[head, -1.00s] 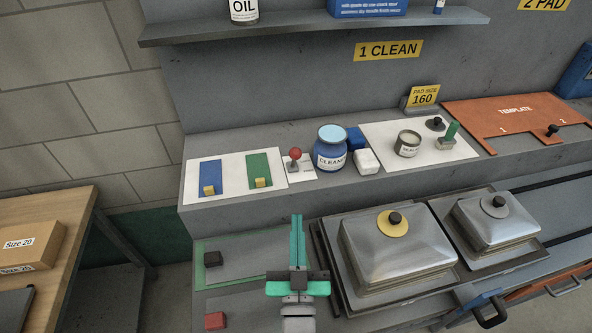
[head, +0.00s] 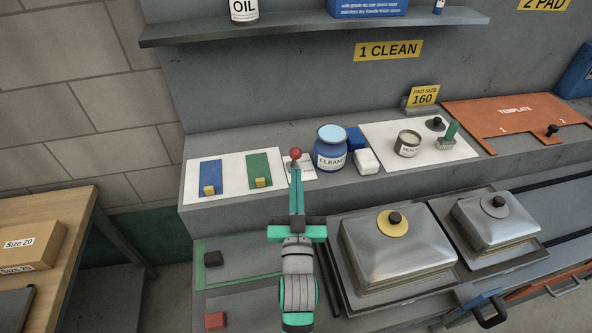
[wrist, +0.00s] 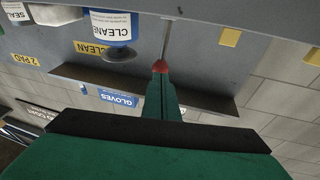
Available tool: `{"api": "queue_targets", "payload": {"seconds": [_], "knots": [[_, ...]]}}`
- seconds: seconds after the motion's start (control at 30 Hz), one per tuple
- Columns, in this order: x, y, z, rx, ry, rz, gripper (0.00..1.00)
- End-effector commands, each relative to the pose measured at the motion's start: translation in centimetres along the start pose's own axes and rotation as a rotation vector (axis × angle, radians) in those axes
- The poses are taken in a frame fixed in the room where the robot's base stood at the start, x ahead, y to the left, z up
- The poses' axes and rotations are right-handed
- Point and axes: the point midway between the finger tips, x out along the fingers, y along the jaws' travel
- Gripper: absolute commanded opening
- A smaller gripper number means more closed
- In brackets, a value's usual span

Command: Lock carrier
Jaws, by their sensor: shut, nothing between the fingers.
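A small lever with a red ball knob (head: 295,153) stands on a white plate (head: 308,172) on the raised ledge, left of the blue cleaner jar. My gripper (head: 296,172) is shut and empty, its fingers pointing toward the back, with the tips right at the knob. The fingers hide the lever's stem and base. In the wrist view the red knob (wrist: 160,66) shows just beyond the closed fingertips (wrist: 162,78); I cannot tell whether they touch. Which part is the carrier is not clear; two metal-lidded trays (head: 395,255) stand on the lower bench at right.
A cleaner jar (head: 330,150) stands close right of the lever. A white card with blue and green strips (head: 259,168) lies left. A sealant tin (head: 407,145), an orange template (head: 515,115) and an overhead shelf (head: 300,30) are further off.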

Motion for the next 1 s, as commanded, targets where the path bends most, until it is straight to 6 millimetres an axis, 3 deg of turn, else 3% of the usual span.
{"api": "queue_targets", "payload": {"seconds": [0.3,0.8,1.0], "knots": [[2.9,0.0,0.0,0.000,0.000,0.000,0.00],[3.2,0.0,0.0,-0.001,-0.003,0.000,0.00],[4.3,-0.2,-0.2,-0.009,-0.034,-0.002,0.00]]}}
